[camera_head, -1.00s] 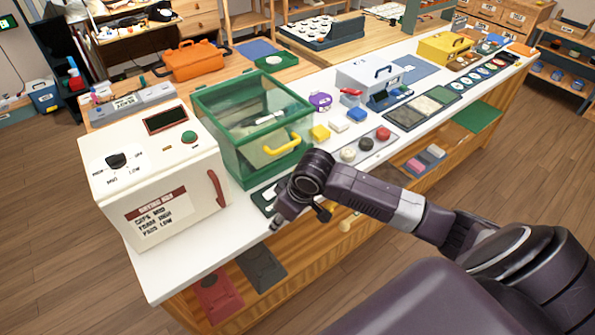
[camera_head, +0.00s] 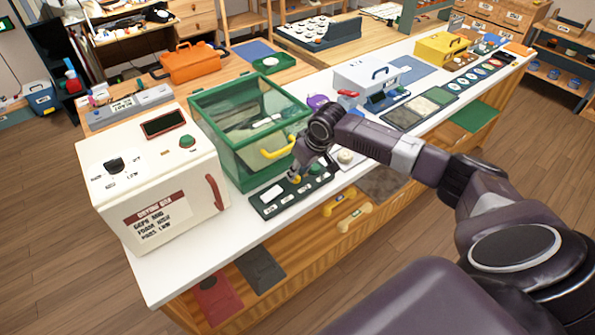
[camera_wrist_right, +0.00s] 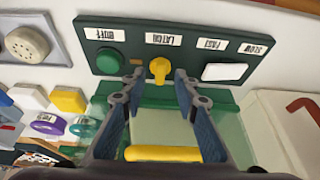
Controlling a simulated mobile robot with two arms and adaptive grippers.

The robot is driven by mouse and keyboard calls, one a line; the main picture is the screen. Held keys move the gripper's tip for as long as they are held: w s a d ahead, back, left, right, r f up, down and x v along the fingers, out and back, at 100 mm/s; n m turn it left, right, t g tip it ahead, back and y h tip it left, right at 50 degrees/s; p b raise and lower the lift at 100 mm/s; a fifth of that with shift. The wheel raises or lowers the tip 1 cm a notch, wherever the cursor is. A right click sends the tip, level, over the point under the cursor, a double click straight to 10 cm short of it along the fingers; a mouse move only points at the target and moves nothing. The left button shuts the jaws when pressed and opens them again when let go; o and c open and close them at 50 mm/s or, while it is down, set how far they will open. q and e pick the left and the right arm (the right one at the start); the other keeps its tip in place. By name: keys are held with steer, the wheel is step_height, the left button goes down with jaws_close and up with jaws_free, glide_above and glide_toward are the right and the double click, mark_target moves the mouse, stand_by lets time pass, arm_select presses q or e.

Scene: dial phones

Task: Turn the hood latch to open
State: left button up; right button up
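The hood (camera_head: 236,163) is a green-framed clear box with a yellow handle (camera_head: 279,149), standing closed on the white counter. In front of it lies a dark green control panel (camera_head: 265,209), which also fills the top of the right wrist view (camera_wrist_right: 205,84). The yellow latch knob (camera_wrist_right: 159,69) sits on the panel under a label that seems to read LATCH. My right gripper (camera_wrist_right: 159,77) is open, with one finger on each side of the knob and visible gaps between. In the head view my right gripper (camera_head: 297,178) is over the panel. My left gripper is not in view.
A green button (camera_wrist_right: 109,62) and a white switch (camera_wrist_right: 225,72) flank the knob on the panel. A cream oven-like box (camera_head: 165,190) stands left of the hood.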

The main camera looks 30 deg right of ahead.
steer(key=shift+w+f, duration=0.25)
steer(key=shift+f, duration=0.45)
steer(key=shift+c, duration=0.6)
jaws_close()
